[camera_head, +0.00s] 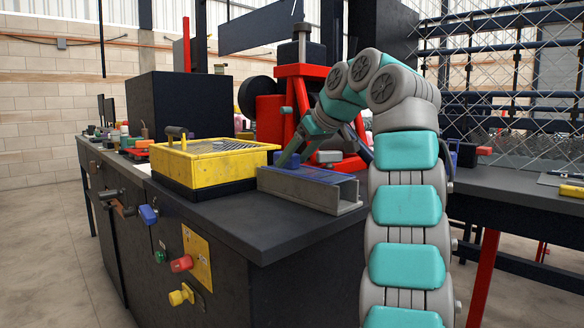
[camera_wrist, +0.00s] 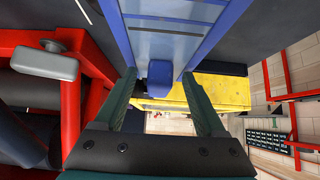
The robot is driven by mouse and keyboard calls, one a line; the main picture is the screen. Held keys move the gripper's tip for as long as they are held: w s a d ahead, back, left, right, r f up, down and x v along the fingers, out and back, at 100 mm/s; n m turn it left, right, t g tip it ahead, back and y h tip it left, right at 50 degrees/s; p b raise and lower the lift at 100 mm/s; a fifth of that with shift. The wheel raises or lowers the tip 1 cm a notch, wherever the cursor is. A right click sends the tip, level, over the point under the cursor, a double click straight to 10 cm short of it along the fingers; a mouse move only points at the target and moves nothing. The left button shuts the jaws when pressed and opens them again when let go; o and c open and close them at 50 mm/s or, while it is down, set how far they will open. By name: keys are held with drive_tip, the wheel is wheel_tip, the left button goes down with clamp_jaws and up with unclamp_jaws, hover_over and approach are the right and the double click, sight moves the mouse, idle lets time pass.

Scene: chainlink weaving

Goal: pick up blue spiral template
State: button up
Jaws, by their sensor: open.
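The blue spiral template appears to be the long blue-grey channel (camera_head: 300,190) lying on the dark bench, with its open end towards the right front. In the wrist view the blue channel (camera_wrist: 168,42) fills the top middle, and a small blue block (camera_wrist: 159,72) stands at its near end. My gripper (camera_wrist: 159,78) is open, with one green finger on each side of that block. I cannot tell whether the fingers touch it. In the head view my gripper (camera_head: 322,160) reaches down over the channel, and its fingertips are partly hidden.
A yellow box with a mesh top (camera_head: 210,160) stands close left of the channel. A red machine frame (camera_head: 303,95) rises behind my gripper, and its red bars (camera_wrist: 75,85) show at left in the wrist view. The bench's front right corner (camera_head: 265,235) is bare.

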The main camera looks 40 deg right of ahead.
clamp_jaws()
idle(0.4)
drive_tip(key=shift+r, duration=0.15)
